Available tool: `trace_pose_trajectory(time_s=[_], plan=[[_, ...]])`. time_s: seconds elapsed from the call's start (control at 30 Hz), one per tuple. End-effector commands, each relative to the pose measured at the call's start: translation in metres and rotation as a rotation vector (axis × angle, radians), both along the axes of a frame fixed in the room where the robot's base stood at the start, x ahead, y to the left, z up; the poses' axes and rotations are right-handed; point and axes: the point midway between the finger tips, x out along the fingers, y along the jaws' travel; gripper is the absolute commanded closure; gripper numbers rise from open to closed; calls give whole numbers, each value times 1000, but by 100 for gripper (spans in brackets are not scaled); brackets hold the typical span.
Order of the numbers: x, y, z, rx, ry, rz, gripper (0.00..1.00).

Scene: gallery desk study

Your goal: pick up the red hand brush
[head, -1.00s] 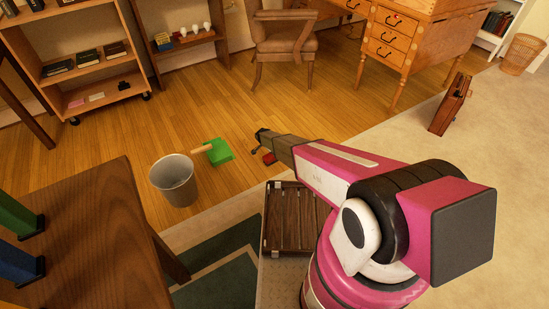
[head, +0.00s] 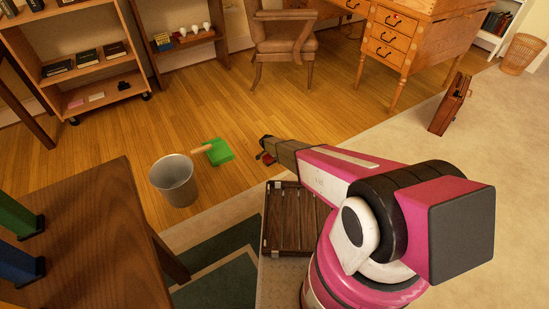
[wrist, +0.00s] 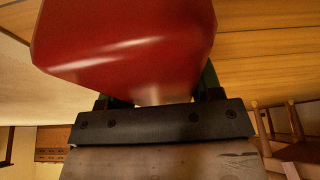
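The red hand brush (head: 267,159) shows as a small red patch at my gripper's tip in the head view, on or just above the wooden floor. In the wrist view its glossy red body (wrist: 130,45) is very close and fills the space in front of my gripper (wrist: 155,92). One dark finger shows right beside its right side; the left finger is mostly hidden behind it. My gripper (head: 264,149) has its fingers apart with the brush between them. Whether they press on it cannot be told.
A brown table (head: 95,225) stands at the left. A brown briefcase (head: 451,103) stands at the right. Floor behind the brush is clear.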

Motion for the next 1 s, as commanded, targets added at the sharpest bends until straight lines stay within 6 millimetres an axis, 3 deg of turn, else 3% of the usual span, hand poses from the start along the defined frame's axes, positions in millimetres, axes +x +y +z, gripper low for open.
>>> trace_pose_trajectory(time_s=[0.43,0.73,1.0], plan=[[0,0,6,0,0,0,68],[-1,-1,45,1,-2,0,68],[22,56,75,1,-1,2,68]])
